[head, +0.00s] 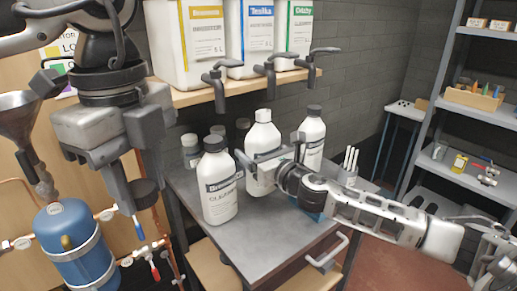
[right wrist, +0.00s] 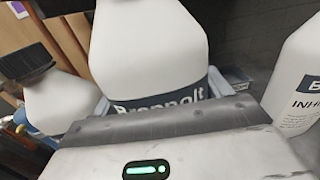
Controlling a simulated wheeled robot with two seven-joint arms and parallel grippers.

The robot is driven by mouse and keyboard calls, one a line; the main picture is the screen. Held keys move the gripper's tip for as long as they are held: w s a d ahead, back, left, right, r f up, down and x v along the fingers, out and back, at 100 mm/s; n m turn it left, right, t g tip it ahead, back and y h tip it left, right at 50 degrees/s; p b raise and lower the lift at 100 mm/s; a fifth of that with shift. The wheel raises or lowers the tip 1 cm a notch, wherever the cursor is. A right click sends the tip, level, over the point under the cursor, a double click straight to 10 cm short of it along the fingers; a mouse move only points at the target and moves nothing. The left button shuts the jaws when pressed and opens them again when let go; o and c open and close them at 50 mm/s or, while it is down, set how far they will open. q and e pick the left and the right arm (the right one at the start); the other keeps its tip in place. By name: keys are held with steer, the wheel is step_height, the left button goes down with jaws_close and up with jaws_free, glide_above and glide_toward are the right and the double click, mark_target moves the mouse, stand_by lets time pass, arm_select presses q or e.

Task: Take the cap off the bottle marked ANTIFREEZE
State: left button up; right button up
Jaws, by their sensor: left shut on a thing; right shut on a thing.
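The middle white bottle (head: 263,133) stands upright on the grey bench with a bare white neck and no cap. Its dark label reads something like "Brennalt" in the right wrist view (right wrist: 150,45); the lower label is hidden, so I cannot read ANTIFREEZE. My right gripper (head: 268,163) is shut on this bottle's body from the right. My left gripper (head: 135,195) hangs at the left, well away from the bottle, shut on a dark round cap (head: 146,193).
A dark-capped white bottle (head: 217,185) stands front left, another (head: 312,135) behind right, its label starting "INHI". Small jars (head: 191,151) stand behind. Canisters with taps (head: 270,75) overhang from a shelf. A blue tank (head: 72,245) and funnel (head: 18,115) are left.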

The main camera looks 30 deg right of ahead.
steer(key=shift+w+d+f, duration=0.2)
steer(key=shift+w+f, duration=0.1)
steer(key=shift+f+b, duration=0.45)
steer(key=shift+f, duration=1.1)
steer(key=shift+f, duration=0.1)
steer(key=o, duration=1.5)
steer(key=shift+f, duration=0.2)
steer(key=shift+c, duration=0.2)
steer(key=o, duration=0.4)
